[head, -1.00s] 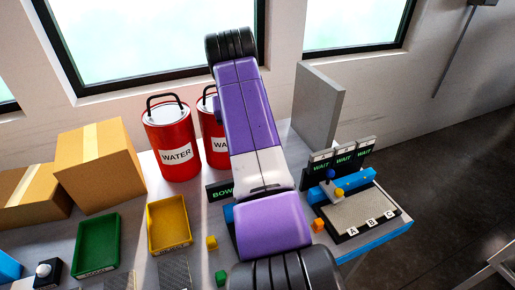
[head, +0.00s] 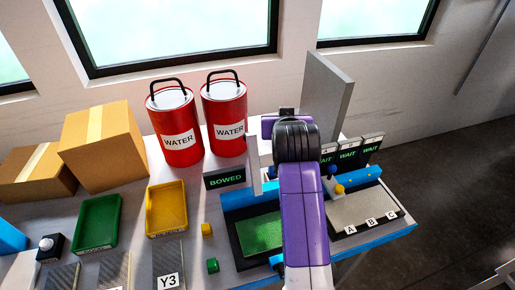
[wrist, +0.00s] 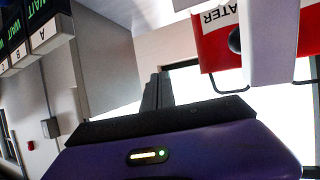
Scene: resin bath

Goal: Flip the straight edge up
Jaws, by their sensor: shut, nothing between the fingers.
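A pale upright bar, which looks like the straight edge (head: 253,164), stands at the left of a blue fixture (head: 240,197) with a green plate (head: 262,233) in it. In the wrist view a pale bar with a dark round spot (wrist: 272,45), probably the same one, fills the upper right. My gripper is beyond my arm's bend in the head view, mostly hidden there. In the wrist view my gripper (wrist: 157,92) is shut and empty, pointing toward the window, apart from and left of the bar. The bar's hinge is not clear.
A BOWED sign (head: 225,178) stands left of the bar. Two red water cans (head: 225,118) stand behind. A tall grey panel (head: 327,98) and a fixture marked A, B, C (head: 362,208) are at right. Yellow (head: 166,210) and green (head: 98,222) trays lie left.

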